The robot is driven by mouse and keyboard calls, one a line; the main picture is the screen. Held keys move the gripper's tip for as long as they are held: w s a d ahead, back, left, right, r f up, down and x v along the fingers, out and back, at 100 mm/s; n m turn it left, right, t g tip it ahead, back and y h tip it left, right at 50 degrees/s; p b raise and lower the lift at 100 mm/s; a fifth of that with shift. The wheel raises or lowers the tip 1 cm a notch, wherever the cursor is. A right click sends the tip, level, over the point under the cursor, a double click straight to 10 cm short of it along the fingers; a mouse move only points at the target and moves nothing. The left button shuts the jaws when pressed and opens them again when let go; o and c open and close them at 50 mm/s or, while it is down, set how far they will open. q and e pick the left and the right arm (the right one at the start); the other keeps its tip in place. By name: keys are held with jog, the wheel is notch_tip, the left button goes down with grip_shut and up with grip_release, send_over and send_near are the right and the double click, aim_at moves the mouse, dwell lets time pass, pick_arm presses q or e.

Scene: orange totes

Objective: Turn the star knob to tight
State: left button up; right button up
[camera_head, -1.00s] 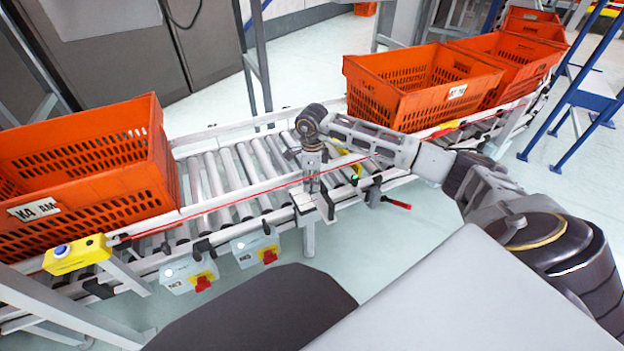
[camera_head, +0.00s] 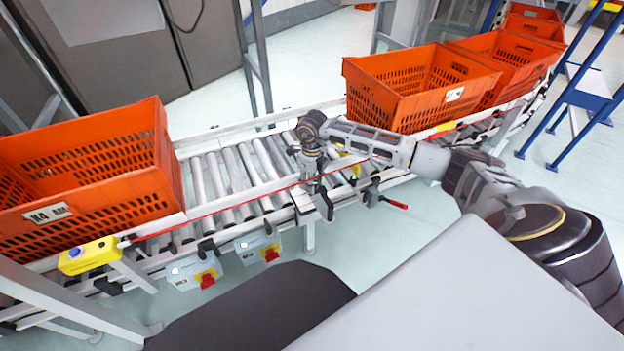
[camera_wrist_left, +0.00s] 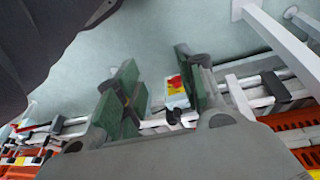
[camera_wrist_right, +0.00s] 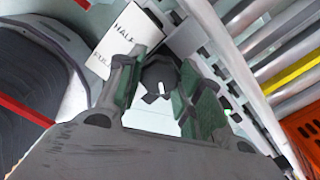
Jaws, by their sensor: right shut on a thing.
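The dark star knob (camera_wrist_right: 158,74) shows in the right wrist view between the green-padded fingers of my right gripper (camera_wrist_right: 160,85). The fingers are shut on it, and they hide part of its outline. A white plate (camera_wrist_right: 128,38) with the words HALF and FULL stands beside it. In the head view my right gripper (camera_head: 314,183) points down at the near rail of the roller conveyor, and the knob is too small to make out there. My left gripper (camera_wrist_left: 158,85) is open and empty in its wrist view, with a switch box seen beyond the gap.
The roller conveyor (camera_head: 231,170) carries an orange tote (camera_head: 120,190) at left and more totes (camera_head: 400,105) at right. Switch boxes with red knobs (camera_head: 207,280) and a yellow button box (camera_head: 88,256) line the near side. A red-handled lever (camera_head: 397,204) sits right of my gripper.

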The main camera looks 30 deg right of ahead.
jog(key=m+p, duration=0.3)
jog(key=m, duration=0.2)
jog(key=shift+r, duration=0.15)
jog(key=m+p, duration=0.2)
jog(key=shift+m, duration=0.3)
jog(key=shift+m+p, duration=0.9)
jog(key=shift+m, duration=0.5)
jog(key=m+p, duration=0.2)
jog(key=m, duration=0.1)
jog(key=m+p, duration=0.2)
jog(key=m, duration=0.1)
jog(key=shift+p, duration=0.35)
pick_arm(q)
jog(key=s+a+f, duration=0.1)
jog(key=a+f, duration=0.1)
jog(key=f, duration=0.6)
jog(key=s+a+f+y, duration=0.1)
jog(key=s+a+f, duration=0.1)
jog(key=f, duration=0.6)
jog(key=s+a+f+g, duration=0.1)
jog(key=a+f, duration=0.1)
jog(key=f, duration=0.6)
jog(key=shift+s+a+f+n+y, duration=0.25)
jog(key=shift+a+n+y, duration=0.05)
jog(key=shift+a, duration=0.05)
pick_arm(e)
jog(key=shift+m, duration=0.5)
